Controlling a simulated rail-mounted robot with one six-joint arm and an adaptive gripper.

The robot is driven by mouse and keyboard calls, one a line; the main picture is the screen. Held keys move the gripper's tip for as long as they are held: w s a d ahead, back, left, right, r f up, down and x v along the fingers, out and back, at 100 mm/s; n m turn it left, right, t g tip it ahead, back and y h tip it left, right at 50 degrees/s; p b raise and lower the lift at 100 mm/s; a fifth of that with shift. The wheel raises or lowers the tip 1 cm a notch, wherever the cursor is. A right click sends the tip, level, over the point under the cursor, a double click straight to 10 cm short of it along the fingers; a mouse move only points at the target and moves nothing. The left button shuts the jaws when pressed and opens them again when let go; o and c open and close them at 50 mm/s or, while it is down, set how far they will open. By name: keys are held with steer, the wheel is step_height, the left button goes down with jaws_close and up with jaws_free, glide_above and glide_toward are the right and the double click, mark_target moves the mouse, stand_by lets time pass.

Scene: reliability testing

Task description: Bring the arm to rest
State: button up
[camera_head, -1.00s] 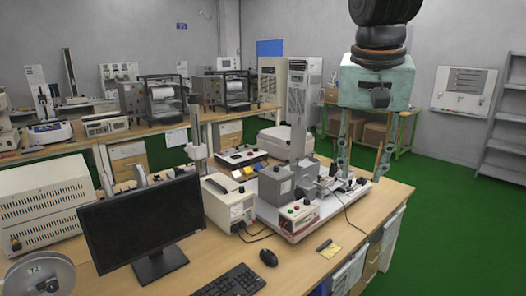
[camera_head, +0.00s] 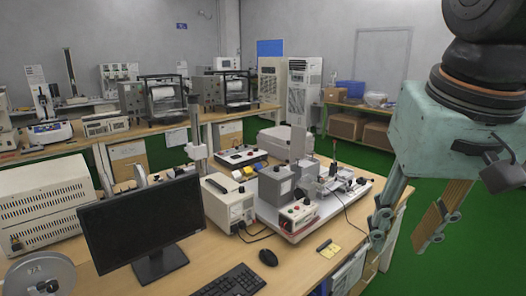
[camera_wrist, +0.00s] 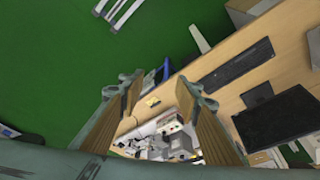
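My gripper (camera_head: 408,238) hangs at the right of the head view, beyond the right edge of the near workbench (camera_head: 300,262). Its two tan-padded fingers are spread apart with nothing between them. In the wrist view my gripper (camera_wrist: 168,88) also shows open, with the bench and its devices visible below through the gap. The green-grey gripper body and black wrist fill the upper right of the head view.
The bench holds a monitor (camera_head: 143,222), a keyboard (camera_head: 232,282), a mouse (camera_head: 268,257) and a test rig on a white base (camera_head: 292,232). Boxes (camera_head: 347,124) stand on a shelf table behind. Green floor (camera_head: 470,270) lies open at the right.

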steer(key=s+f+n, duration=0.1)
steer(key=s+f, duration=0.4)
steer(key=s, duration=0.5)
steer(key=shift+s+a+n, duration=0.3)
steer(key=shift+a, duration=0.05)
stand_by(0.8)
